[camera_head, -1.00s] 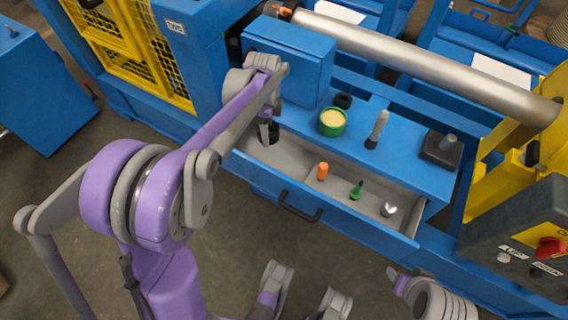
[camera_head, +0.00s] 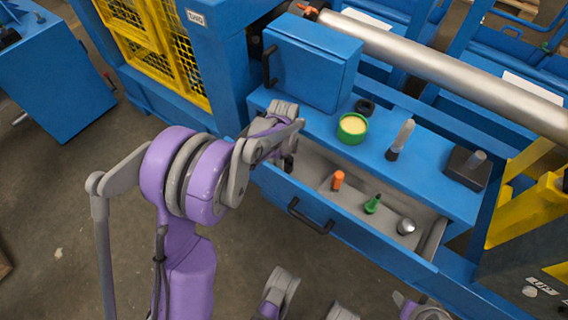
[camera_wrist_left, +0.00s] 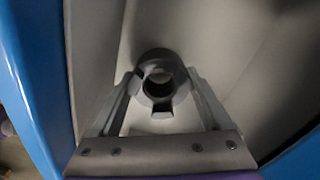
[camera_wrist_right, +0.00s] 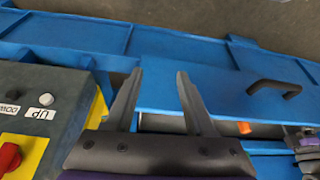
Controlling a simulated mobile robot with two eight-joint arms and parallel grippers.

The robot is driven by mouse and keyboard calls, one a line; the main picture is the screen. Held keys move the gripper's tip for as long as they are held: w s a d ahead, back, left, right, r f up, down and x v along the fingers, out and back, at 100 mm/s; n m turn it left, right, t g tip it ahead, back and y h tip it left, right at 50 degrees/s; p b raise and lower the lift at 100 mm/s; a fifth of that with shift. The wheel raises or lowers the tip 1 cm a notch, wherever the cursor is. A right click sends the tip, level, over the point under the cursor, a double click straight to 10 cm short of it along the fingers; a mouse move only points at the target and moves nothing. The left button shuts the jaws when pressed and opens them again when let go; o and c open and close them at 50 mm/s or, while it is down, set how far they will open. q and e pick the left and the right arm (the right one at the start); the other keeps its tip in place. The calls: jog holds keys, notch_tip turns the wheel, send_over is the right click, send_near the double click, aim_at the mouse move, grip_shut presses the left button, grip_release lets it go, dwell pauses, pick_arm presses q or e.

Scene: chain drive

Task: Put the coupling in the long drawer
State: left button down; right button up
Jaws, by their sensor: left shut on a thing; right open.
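The coupling (camera_wrist_left: 160,79) is a dark, hollow cylinder, seen end-on in the left wrist view. My left gripper (camera_wrist_left: 161,92) is shut on it, with a finger on each side. Grey drawer walls and floor surround them. In the head view the left gripper (camera_head: 288,160) is at the left end of the open long drawer (camera_head: 309,184), and my wrist mostly hides the coupling there. Whether the coupling touches the drawer floor is unclear. My right gripper (camera_wrist_right: 155,88) is open and empty, near the blue machine front in the right wrist view.
The drawer also holds an orange piece (camera_head: 338,180), a green piece (camera_head: 372,204) and a silver knob (camera_head: 405,226). On the shelf stand a green tub (camera_head: 352,128), a dark ring (camera_head: 365,106), a grey-topped pin (camera_head: 400,139) and a black block (camera_head: 467,167).

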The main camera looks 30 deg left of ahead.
pick_arm(q)
jog(key=shift+f, duration=0.55)
jog(key=shift+f, duration=0.1)
grip_release()
notch_tip(320, 180, up, 11)
jog(key=p, duration=0.3)
jog(key=s+d+r+n+t, duration=0.2)
jog(key=s+d+r+n, duration=0.45)
jog(key=s, duration=0.45)
jog(key=s+d+f+n+t, duration=0.1)
jog(key=s+d+n, duration=0.1)
jog(key=s+n, duration=0.2)
jog(key=s+d+f+n+t, duration=0.1)
jog(key=s+d+n, duration=0.1)
jog(key=s+n, duration=0.2)
jog(key=s, duration=0.3)
jog(key=shift+s+f, duration=0.25)
jog(key=shift+s, duration=0.15)
